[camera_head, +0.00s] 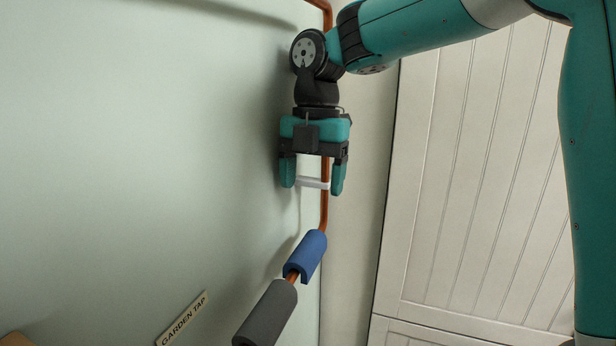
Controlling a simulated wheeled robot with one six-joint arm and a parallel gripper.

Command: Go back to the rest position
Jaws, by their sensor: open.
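My gripper (312,176) hangs in the upper middle of the head view, fingers pointing down, with a clear gap between the two teal fingertips. A thin white piece (312,183) shows between the fingers. I cannot tell whether it touches them or sits behind them. A copper pipe (324,205) runs down behind my gripper and bends to the lower left. My arm reaches in from the upper right.
A blue sleeve (306,255) and a grey sleeve (266,314) sit around the lower pipe. A "GARDEN TAP" label (182,319) is on the pale green wall (130,150). A panelled cream door (470,180) stands to the right. The space left of my gripper looks clear.

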